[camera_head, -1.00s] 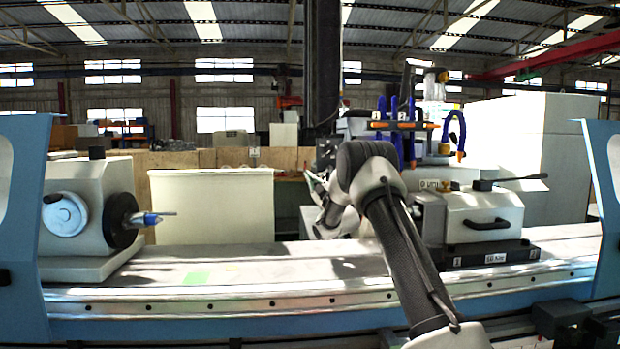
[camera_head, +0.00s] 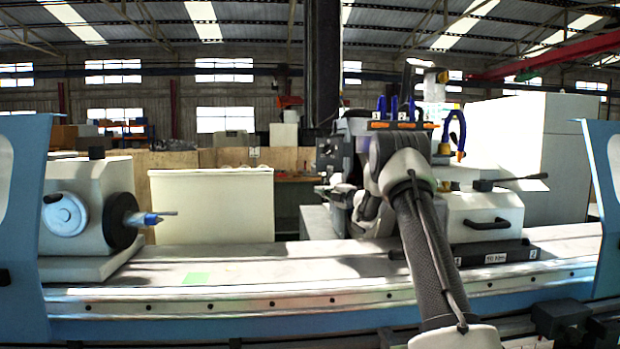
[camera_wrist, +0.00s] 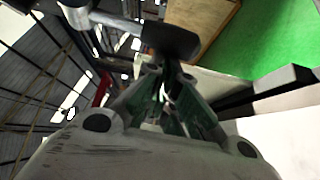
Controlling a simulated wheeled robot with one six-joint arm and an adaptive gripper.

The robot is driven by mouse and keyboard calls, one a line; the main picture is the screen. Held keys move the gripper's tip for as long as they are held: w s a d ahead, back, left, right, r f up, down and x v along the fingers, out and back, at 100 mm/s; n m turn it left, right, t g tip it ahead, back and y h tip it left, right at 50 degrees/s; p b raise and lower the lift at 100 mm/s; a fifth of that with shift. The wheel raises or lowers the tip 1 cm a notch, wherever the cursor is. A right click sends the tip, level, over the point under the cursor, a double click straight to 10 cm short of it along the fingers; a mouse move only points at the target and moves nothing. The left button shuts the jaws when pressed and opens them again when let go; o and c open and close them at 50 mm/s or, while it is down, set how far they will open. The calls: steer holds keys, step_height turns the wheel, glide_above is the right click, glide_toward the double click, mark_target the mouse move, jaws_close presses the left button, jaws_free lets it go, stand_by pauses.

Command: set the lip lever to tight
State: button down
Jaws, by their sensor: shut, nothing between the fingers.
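My gripper (camera_wrist: 165,92) shows in the wrist view with its green-lined fingers together and nothing between them. A black-ended lever (camera_wrist: 170,40) on a grey rod lies just beyond the fingertips there; I cannot tell whether they touch. In the head view my arm covers my gripper and the left part of the white tailstock (camera_head: 490,212) at the right of the machine. A long lever with a black end (camera_head: 528,177) sticks out to the right from its top. I cannot tell which lever is the lip lever, and no tight mark is readable.
The white headstock (camera_head: 90,205) with a pointed centre stands at the left of the table (camera_head: 210,262). The table between headstock and arm is mostly clear. A rack with blue and orange tools (camera_head: 405,122) stands behind my arm. A green surface (camera_wrist: 275,35) shows in the wrist view.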

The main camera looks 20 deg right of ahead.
steer(key=shift+s+d+f, duration=0.1)
steer(key=shift+d+f, duration=0.05)
steer(key=shift+d, duration=0.45)
stand_by(0.3)
